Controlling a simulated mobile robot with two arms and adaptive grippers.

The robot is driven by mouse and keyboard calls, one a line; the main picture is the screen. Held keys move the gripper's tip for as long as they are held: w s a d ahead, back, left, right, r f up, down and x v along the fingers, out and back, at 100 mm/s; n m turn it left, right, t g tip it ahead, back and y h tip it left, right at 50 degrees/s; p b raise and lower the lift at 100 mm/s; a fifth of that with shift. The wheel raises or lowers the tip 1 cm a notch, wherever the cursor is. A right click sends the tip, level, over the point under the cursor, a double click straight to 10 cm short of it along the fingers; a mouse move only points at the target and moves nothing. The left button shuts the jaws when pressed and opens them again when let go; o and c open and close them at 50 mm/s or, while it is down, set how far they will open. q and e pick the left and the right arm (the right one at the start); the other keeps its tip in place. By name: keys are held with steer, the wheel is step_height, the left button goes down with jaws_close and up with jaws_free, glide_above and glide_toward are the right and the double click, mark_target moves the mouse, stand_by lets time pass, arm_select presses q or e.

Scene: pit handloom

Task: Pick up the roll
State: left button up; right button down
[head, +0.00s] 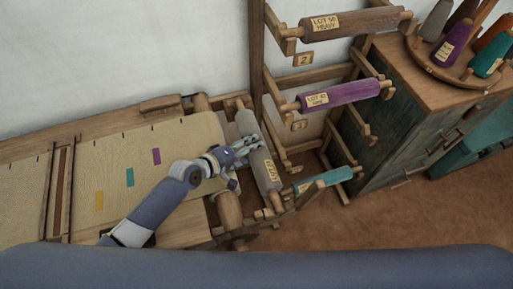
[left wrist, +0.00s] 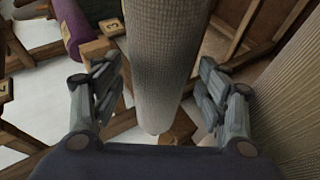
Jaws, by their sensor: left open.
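A grey roll (head: 259,158) with a yellow label lies at the right end of the loom, beside the cloth. It also shows in the left wrist view (left wrist: 166,55), running down the middle between my fingers. My left gripper (head: 240,154) is open at the roll's left side. In the left wrist view my left gripper (left wrist: 160,92) has one finger on each side of the roll, with visible gaps, so it does not hold it. My right gripper is not in view.
A wooden rack holds a brown roll (head: 352,23), a purple roll (head: 340,95) and a teal roll (head: 323,180). A cabinet (head: 415,125) with thread cones stands at the right. Woven cloth (head: 120,160) covers the loom at left. Brown floor is open at lower right.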

arm_select(q)
steer(key=shift+x, duration=1.2)
steer(key=shift+a, duration=0.1)
steer(key=c, duration=1.3)
steer(key=shift+w+r, duration=0.1)
steer(key=shift+r, duration=0.4)
steer(key=shift+c, duration=0.2)
step_height(320, 180, up, 8)
steer(key=shift+f, duration=0.1)
steer(key=shift+r, duration=0.8)
